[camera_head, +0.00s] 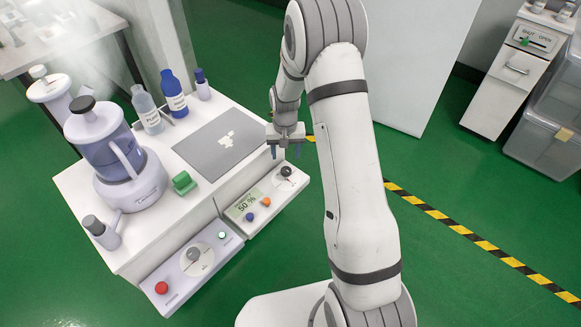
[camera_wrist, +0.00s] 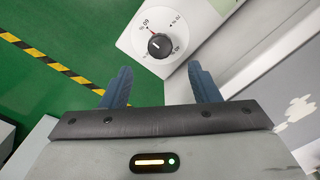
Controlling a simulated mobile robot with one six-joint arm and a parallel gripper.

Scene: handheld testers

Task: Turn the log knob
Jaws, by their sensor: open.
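A black knob (camera_wrist: 159,45) with a pale pointer line sits on a white dial face with printed numbers, on a white panel in the wrist view. It looks like the dark knob (camera_head: 287,171) at the right end of the display panel in the head view. No "log" label is readable on it. My gripper (camera_head: 286,151) is open and empty near that knob, its blue fingers pointing down. In the wrist view my gripper (camera_wrist: 160,82) has its fingers apart, with the knob beyond the tips and roughly centred between them, not touched.
The display panel (camera_head: 241,206) reads 50 % and has blue and orange buttons. A lower panel (camera_head: 172,275) has a grey dial knob (camera_head: 196,254) and a red button (camera_head: 161,288). A humidifier-like jug (camera_head: 110,150) and several bottles stand on the white bench. Green floor lies to the right.

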